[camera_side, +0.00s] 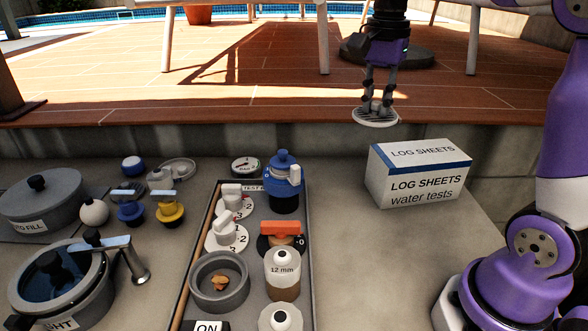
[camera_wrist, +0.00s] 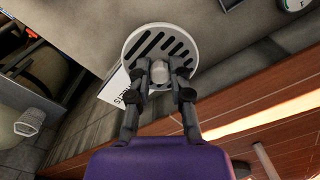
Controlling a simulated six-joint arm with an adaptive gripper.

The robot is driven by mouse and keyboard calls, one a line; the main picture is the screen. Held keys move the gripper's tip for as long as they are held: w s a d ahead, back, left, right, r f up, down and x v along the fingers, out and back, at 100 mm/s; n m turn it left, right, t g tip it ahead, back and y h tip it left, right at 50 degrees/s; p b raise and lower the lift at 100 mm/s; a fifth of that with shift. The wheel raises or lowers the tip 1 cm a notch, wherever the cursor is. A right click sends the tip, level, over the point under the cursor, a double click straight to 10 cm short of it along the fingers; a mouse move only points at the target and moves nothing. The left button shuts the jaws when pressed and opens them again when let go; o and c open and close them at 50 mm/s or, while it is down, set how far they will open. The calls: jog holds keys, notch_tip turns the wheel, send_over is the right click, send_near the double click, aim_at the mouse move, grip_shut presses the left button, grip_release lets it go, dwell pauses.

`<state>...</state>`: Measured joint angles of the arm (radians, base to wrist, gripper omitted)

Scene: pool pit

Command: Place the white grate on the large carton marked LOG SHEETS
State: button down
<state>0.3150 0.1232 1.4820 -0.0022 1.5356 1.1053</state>
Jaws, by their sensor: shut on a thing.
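The white grate (camera_side: 376,118) is a round slotted disc, held below my gripper (camera_side: 377,103) in the side view. In the wrist view the grate (camera_wrist: 143,42) shows its dark slots, and my gripper (camera_wrist: 160,72) is shut on a pale knob at its middle. The large carton (camera_side: 412,188) marked LOG SHEETS is white with a blue band and stands on the grey counter. The grate is in the air, apart from the carton, up and left of it in the side view. In the wrist view the carton (camera_wrist: 113,90) is partly hidden behind the grate.
A tray (camera_side: 312,240) with dials, a blue-capped bottle (camera_side: 284,180) and a 12 mm jar (camera_side: 282,272) lies left of the carton. Pots and small capped items stand farther left. A low wall with a wooden deck (camera_side: 250,90) runs behind. The counter in front of the carton is bare.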

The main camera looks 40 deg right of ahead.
jog(key=s+d+m, duration=0.2)
jog(key=d, duration=0.2)
send_over(421, 151)
notch_tip(421, 151, down, 6)
jog(key=shift+a+f, duration=0.1)
jog(key=shift+f, duration=2.05)
jog(key=shift+f, duration=0.2)
jog(key=c, duration=0.8)
grip_release()
jog(key=shift+r, duration=0.1)
